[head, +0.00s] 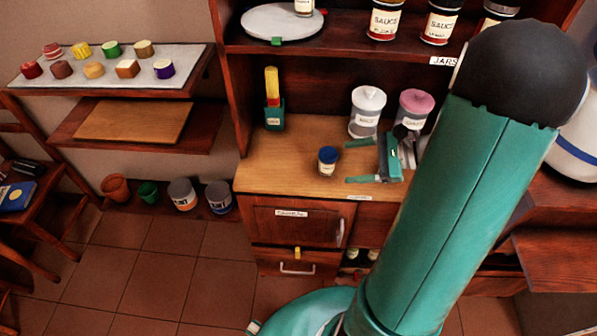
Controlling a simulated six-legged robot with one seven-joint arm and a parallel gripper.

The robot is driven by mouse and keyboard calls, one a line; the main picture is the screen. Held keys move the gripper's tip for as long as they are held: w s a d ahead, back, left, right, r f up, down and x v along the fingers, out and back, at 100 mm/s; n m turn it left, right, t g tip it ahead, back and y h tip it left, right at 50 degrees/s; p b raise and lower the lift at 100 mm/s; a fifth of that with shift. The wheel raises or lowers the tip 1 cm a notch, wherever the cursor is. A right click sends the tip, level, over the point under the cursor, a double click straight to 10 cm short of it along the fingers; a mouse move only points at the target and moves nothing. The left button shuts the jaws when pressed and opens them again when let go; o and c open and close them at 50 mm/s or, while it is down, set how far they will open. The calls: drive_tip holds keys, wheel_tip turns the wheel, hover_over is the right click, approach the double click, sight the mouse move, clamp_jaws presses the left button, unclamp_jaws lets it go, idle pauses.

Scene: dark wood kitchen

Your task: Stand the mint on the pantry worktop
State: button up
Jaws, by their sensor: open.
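A small jar with a dark blue lid and a pale label (328,160) stands upright on the pantry worktop (268,170); it may be the mint, but its label is too small to read. My gripper (347,162) is low over the worktop, just right of this jar. Its two green fingers are spread apart and point left toward the jar, one toward the back and one toward the front. Nothing shows between the fingers, and the jar appears free of them.
Sauce jars (384,20) line the shelf above. The worktop's left front is clear.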

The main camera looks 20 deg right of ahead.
drive_tip(key=s+a+r+n+g+h, duration=0.1)
drive_tip(key=s+a+r+n+h, duration=0.3)
drive_tip(key=a+r+n, duration=0.3)
drive_tip(key=s+a+r+n+g+h, duration=0.1)
drive_tip(key=s+a+r+n+h, duration=0.3)
drive_tip(key=a+r+n+h, duration=0.3)
drive_tip(key=a+n, duration=0.5)
drive_tip(key=n, duration=0.1)
drive_tip(key=shift+n, duration=0.4)
drive_tip(key=shift+s, duration=0.2)
